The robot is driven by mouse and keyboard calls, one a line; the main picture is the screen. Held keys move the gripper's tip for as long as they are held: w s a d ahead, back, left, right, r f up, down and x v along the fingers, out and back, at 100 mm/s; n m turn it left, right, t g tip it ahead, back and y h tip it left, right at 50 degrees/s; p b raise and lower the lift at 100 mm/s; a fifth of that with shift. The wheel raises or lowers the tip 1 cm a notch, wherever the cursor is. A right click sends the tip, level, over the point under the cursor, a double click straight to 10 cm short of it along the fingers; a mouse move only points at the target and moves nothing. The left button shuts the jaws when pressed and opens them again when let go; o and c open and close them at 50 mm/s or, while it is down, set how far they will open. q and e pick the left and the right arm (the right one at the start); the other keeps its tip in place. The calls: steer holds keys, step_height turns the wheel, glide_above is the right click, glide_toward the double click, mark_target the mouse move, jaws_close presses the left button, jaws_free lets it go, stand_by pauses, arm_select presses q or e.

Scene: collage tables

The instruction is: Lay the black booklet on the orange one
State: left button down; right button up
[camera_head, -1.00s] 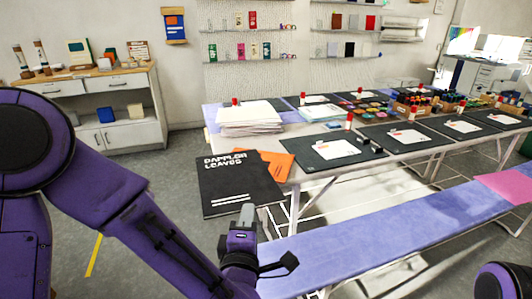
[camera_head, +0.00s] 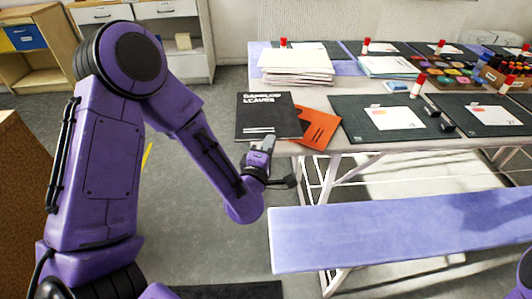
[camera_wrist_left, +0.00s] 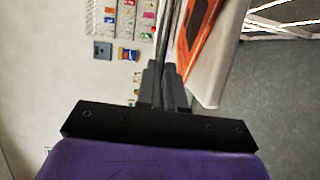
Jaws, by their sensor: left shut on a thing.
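The black booklet (camera_head: 268,115), with white lettering, is held by its near edge in my left gripper (camera_head: 264,148). In the left wrist view the closed fingers (camera_wrist_left: 163,85) grip the black booklet (camera_wrist_left: 163,30), seen edge-on as a thin dark strip. The orange booklet (camera_head: 318,128) lies at the table's near left corner; the black one hides its left part in the head view. In the left wrist view the orange booklet (camera_wrist_left: 197,35) lies on the table beside the black strip, with a narrow gap showing between them. My right gripper is out of view.
The table (camera_head: 310,98) holds a paper stack (camera_head: 296,64) behind the booklets and dark mats (camera_head: 385,122) with cards and glue sticks to the right. A purple-topped bench (camera_head: 390,228) stands in front. Open floor lies left of the table.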

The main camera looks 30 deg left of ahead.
arm_select(q)
step_height(320, 180, down, 6)
steer(key=a, duration=0.2)
steer(key=shift+w+r+b, duration=0.2)
steer(key=shift+w+b, duration=0.15)
steer(key=shift+w, duration=0.05)
steer(key=shift+a+f+b, duration=0.1)
steer(key=shift+f+b, duration=0.2)
steer(key=c, duration=1.7)
jaws_free()
steer(key=shift+f, duration=0.1)
steer(key=o, duration=0.4)
steer(key=shift+o, duration=0.2)
